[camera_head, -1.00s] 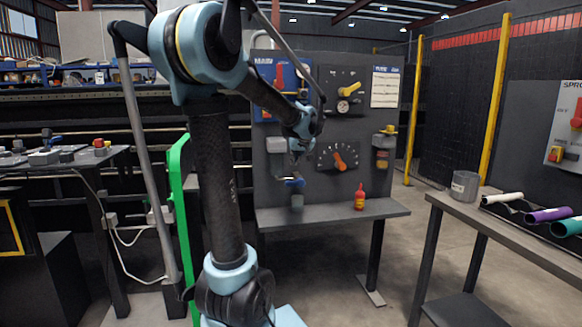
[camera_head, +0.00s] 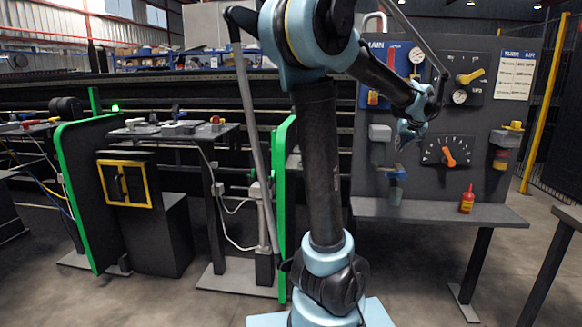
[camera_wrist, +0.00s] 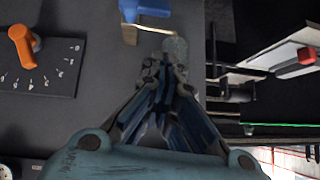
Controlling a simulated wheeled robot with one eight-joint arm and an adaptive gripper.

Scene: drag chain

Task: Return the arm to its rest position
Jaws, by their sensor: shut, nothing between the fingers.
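My arm stands raised in the middle of the head view, its upper link reaching right toward the grey panel (camera_head: 452,118). My gripper (camera_head: 410,136) hangs at the end of the arm, in front of the panel. In the wrist view my gripper (camera_wrist: 172,62) has its fingers together and empty. A blue-handled item (camera_head: 396,174) is below it on the panel in the head view; its blue part (camera_wrist: 143,10) shows beyond the fingertips in the wrist view. An orange-handled dial (camera_head: 448,152) is right of my gripper; it also shows in the wrist view (camera_wrist: 24,46).
A shelf (camera_head: 440,212) juts out below the panel, with a red bottle (camera_head: 467,200) on it. A yellow-handled valve (camera_head: 471,77) and gauge are higher up. A green-edged frame (camera_head: 283,215) stands close behind my arm. A workbench (camera_head: 175,130) with small parts is at left.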

